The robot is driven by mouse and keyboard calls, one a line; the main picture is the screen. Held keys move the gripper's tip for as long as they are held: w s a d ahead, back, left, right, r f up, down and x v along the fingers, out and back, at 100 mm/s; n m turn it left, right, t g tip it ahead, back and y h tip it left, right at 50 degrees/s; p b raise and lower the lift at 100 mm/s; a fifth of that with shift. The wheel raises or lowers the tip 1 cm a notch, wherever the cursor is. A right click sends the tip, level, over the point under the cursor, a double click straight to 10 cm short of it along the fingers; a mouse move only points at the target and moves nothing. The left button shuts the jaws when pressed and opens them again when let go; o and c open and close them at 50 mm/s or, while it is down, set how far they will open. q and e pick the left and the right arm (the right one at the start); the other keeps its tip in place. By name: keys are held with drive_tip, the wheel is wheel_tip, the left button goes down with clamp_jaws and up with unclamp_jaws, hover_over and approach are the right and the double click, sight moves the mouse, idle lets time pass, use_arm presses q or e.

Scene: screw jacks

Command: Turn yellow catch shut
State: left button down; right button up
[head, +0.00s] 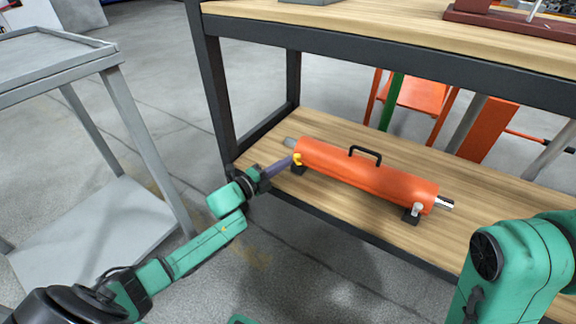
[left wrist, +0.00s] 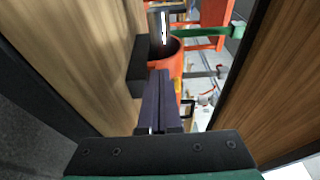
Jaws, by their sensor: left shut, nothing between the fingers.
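The yellow catch (head: 297,159) sits at the left end of the orange cylinder (head: 365,172), which lies on the lower wooden shelf. My left gripper (head: 289,163) is shut and empty, reaching in from the left with its fingertips right at the catch. I cannot tell whether they touch it. In the left wrist view the closed fingers (left wrist: 158,78) point at the end of the orange cylinder (left wrist: 176,62), and the catch is not clearly seen there. My right arm shows at the right of the head view, but its gripper is out of view.
A black handle (head: 366,152) stands on top of the cylinder, and a silver rod (head: 445,204) sticks out of its right end. The shelf's dark left post (head: 214,90) rises beside my left arm. A grey cart (head: 120,85) stands at the left.

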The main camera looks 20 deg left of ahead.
use_arm(q)
drive_tip(key=shift+w+a, duration=0.2)
drive_tip(key=shift+w, duration=0.15)
idle(0.6)
